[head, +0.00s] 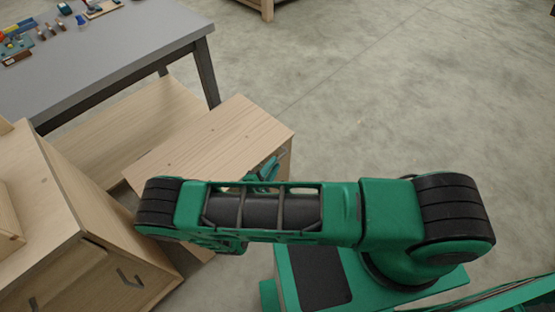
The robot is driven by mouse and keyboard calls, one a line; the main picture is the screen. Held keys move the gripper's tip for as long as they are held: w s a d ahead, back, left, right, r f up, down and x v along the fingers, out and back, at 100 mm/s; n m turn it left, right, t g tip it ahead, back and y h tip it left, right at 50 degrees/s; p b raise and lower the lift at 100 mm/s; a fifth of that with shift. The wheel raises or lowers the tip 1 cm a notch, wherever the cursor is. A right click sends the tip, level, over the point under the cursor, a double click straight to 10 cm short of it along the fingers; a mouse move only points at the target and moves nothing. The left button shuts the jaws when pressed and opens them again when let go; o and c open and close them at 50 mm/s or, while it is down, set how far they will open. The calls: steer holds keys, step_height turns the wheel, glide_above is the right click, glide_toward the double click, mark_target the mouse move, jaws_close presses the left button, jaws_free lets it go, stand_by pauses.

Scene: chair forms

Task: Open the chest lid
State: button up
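A light wooden box, which looks like the chest, stands right of the grey table, and its flat top panel (215,138) appears to be the lid. The panel lies flat, with small dark dots on it. My green arm crosses in front and hides the box's near side. A small part of my gripper (264,171) shows above the arm, by the box's near right edge. Its fingertips are mostly hidden, so I cannot tell whether it touches the box or is open.
A grey table (120,60) at the upper left holds several small tools. A wooden surface (125,122) lies low beside it. A wooden cabinet (60,215) with dark handles stands close on the left. Open concrete floor (400,90) lies to the right. A wooden piece (262,8) shows at the top.

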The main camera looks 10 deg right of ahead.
steer(key=shift+x, duration=2.15)
jaws_close()
